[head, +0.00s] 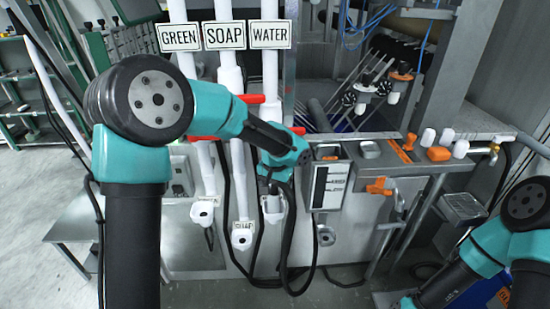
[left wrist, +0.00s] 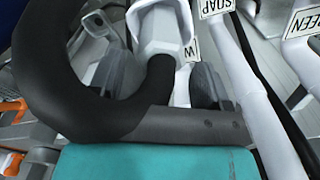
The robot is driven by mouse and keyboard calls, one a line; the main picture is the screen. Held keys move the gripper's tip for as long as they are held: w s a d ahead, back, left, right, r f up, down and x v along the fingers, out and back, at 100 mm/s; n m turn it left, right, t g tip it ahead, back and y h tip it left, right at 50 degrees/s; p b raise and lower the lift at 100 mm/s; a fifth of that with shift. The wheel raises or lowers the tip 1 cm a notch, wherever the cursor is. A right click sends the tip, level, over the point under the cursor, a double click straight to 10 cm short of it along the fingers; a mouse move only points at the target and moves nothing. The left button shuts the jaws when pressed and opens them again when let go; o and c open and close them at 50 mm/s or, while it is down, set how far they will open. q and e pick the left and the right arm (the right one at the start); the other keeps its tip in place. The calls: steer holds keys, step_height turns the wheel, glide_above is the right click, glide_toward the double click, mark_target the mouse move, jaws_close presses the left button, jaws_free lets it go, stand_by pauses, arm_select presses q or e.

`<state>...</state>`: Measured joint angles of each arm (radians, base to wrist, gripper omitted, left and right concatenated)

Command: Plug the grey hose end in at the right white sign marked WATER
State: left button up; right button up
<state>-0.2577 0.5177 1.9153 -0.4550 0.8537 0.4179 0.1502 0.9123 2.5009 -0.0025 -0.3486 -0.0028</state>
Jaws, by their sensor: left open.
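The white WATER sign (head: 269,34) is the rightmost of three signs at the top in the head view. Below it, a white socket (head: 273,214) is at my left gripper (head: 272,186). In the left wrist view, a white socket (left wrist: 157,28) stands beside a sign (left wrist: 190,48) of which only a W shows. A thick black hose (left wrist: 72,85) curves round and its end runs up to this socket, between dark fingers. The grey hose end is not clearly seen; the hose and fingers cover it. My left gripper is open around the hose. My right gripper is out of view.
White sockets for GREEN (head: 203,210) and SOAP (head: 242,237) stand to the left. White pipes with red handles (head: 250,98) rise behind my left arm.

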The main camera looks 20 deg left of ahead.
arm_select(q)
step_height(320, 180, up, 14)
steer(key=shift+f, duration=0.25)
stand_by(0.3)
steer(key=s+d+f+m+h, duration=0.15)
steer(key=d+f, duration=0.25)
steer(key=f, duration=0.5)
steer(key=s+d+f+m, duration=0.2)
steer(key=d+f+m, duration=0.15)
steer(key=f, duration=0.45)
steer(key=s+d+f+m+h, duration=0.15)
steer(key=d+f, duration=0.25)
steer(key=f, duration=0.5)
steer(key=s+a+f+n, duration=1)
steer(key=s+a+f, duration=0.5)
steer(key=s+f, duration=0.2)
steer(key=shift+s+a+f+t+h, duration=0.3)
steer(key=shift+s+f+t+h, duration=0.1)
steer(key=shift+f, duration=0.25)
